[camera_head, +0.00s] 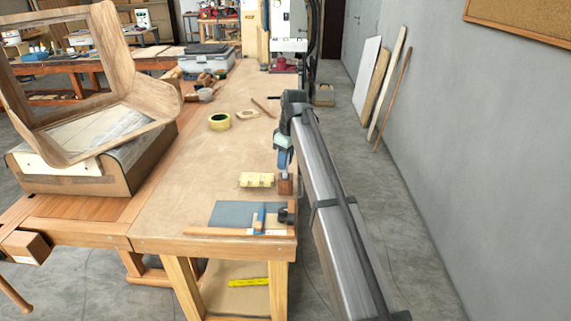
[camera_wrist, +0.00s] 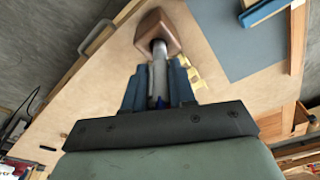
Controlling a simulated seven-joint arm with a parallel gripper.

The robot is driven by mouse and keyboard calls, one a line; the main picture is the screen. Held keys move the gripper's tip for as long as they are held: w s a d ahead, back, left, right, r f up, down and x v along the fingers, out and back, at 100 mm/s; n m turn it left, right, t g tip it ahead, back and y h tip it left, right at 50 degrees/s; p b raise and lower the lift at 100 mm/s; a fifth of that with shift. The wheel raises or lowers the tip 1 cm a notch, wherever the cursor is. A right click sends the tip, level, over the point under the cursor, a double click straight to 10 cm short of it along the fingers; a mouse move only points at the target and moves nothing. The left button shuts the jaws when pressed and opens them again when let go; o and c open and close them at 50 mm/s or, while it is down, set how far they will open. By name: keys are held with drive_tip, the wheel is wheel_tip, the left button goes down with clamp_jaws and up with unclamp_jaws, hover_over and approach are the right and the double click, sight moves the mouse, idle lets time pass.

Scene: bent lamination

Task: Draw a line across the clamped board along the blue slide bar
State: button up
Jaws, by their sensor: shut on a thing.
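The grey board (camera_head: 230,212) lies flat at the near end of the bench. The blue slide bar (camera_head: 259,218) lies across its right part, beside a pale wood strip. A black clamp (camera_head: 287,217) is at the right edge. The wrist view shows the board (camera_wrist: 228,38) and the slide bar (camera_wrist: 262,11) at the upper right. The tool's tip is hidden.
A pale yellow item (camera_head: 257,180) lies left of the block. A wooden strip (camera_head: 225,232) runs along the board's near edge. A large bent wooden form (camera_head: 150,110) stands at the left.

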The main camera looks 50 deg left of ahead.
wheel_tip(320, 180, up, 8)
drive_tip(key=shift+r, duration=0.1)
drive_tip(key=shift+s+a+r, duration=0.15)
drive_tip(key=shift+s+r, duration=0.05)
drive_tip(key=shift+r, duration=0.1)
drive_tip(key=s+d+n, duration=0.1)
drive_tip(key=s, duration=0.9)
drive_tip(key=s+d+f+m, duration=0.3)
drive_tip(key=s+d, duration=0.3)
drive_tip(key=d, duration=0.3)
drive_tip(key=shift+m+t, duration=0.3)
drive_tip(key=shift+m, duration=0.1)
drive_tip(key=shift+f, duration=2.55)
drive_tip(key=shift+w+a, duration=1.95)
drive_tip(key=shift+a, duration=0.05)
